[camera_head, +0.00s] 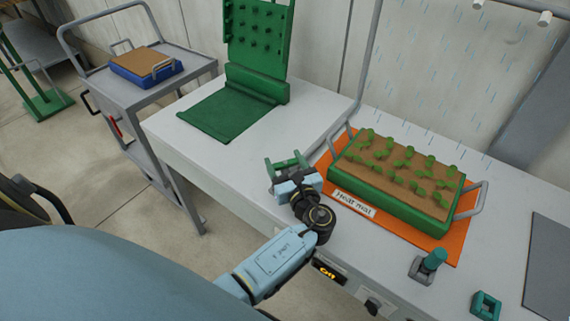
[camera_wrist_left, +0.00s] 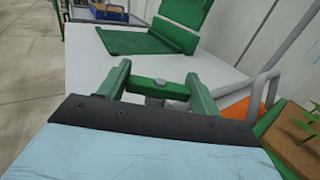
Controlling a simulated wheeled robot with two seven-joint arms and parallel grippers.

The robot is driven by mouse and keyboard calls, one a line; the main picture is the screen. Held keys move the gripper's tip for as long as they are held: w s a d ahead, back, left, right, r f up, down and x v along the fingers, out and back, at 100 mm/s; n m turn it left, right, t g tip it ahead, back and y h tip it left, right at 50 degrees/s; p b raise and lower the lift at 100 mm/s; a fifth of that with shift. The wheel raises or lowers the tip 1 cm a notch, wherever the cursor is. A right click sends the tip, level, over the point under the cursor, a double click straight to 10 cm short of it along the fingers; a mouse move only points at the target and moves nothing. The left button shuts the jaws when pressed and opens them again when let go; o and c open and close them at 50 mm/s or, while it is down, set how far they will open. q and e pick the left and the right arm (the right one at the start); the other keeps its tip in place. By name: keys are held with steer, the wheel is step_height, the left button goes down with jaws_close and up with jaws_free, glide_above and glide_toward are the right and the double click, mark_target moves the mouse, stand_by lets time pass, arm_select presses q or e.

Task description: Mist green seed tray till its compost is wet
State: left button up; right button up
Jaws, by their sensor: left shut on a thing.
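The green seed tray (camera_head: 395,198) sits on the orange heat mat (camera_head: 445,247), with green seedlings in brown compost and a grey handle at each end. Whether the compost is wet is unclear. Thin blue streaks of falling water show behind and above it, near white nozzles (camera_head: 545,18). My left gripper (camera_head: 287,163) is at the left of the tray, apart from it. In the left wrist view its green fingers (camera_wrist_left: 160,90) are shut on a short green bar with a grey hub (camera_wrist_left: 172,79), like a valve handle. My right gripper is out of view.
A green hinged stand (camera_head: 255,85) is on the bench behind my gripper. A grey cart (camera_head: 185,65) at left holds a blue tray (camera_head: 150,75). A teal-topped fitting (camera_head: 435,259) and teal square piece (camera_head: 486,305) sit at the front right.

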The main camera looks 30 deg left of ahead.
arm_select(q)
steer(key=shift+w+n+g+y+b, duration=0.1)
steer(key=shift+n+g+y+b, duration=0.3)
steer(key=shift+n+g+y, duration=0.6)
steer(key=shift+n+g+b, duration=0.35)
steer(key=shift+n+g, duration=0.15)
steer(key=shift+g, duration=0.5)
steer(key=shift+n+g+y+b, duration=0.5)
steer(key=shift+n+g, duration=0.3)
steer(key=shift+g, duration=0.4)
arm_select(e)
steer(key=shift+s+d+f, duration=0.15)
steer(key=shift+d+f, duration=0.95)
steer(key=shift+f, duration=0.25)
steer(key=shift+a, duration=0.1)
arm_select(q)
steer(key=o, duration=1)
